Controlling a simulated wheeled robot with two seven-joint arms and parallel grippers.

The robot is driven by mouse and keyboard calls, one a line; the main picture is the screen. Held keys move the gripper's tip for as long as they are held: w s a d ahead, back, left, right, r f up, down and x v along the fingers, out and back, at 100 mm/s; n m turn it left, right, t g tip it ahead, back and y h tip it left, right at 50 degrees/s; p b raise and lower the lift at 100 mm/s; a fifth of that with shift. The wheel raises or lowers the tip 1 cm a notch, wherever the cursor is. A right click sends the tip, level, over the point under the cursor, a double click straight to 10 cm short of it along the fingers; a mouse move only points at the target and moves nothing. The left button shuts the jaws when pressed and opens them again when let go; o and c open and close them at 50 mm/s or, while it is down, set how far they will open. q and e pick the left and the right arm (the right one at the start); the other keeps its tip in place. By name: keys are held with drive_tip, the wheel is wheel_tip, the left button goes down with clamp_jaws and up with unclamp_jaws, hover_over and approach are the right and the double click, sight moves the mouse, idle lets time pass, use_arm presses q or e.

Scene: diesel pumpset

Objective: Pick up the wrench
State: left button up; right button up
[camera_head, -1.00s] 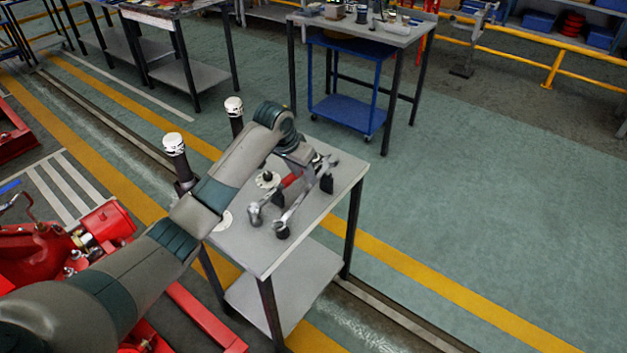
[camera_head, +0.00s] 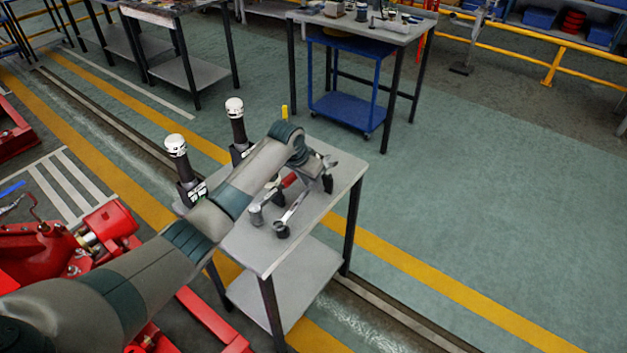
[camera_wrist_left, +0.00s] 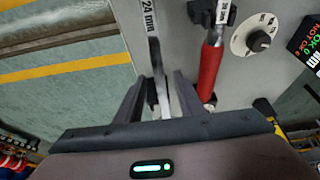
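A silver wrench (camera_head: 293,210) lies on black holders on the small grey table (camera_head: 262,249), its ends towards the front and back right. In the left wrist view the wrench (camera_wrist_left: 154,60) runs up beside a "24 mm" label. My left gripper (camera_wrist_left: 160,88) is open, with one finger on each side of the wrench shaft. I cannot tell whether either finger touches it. In the head view this gripper (camera_head: 316,174) is at the back part of the wrench, partly hidden by my wrist. My right gripper is not in view.
A red-handled tool (camera_wrist_left: 211,65) lies close beside the wrench, near the right finger. A dial (camera_wrist_left: 258,40) is further right. Two black, white-topped devices (camera_head: 177,148) (camera_head: 236,112) stand at the table's left side. Open floor (camera_head: 460,190) lies to the right.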

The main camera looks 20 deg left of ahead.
use_arm(q)
drive_tip(key=shift+w+f, duration=0.25)
drive_tip(key=shift+f, duration=0.4)
drive_tip(key=shift+c, duration=0.4)
clamp_jaws()
idle(0.9)
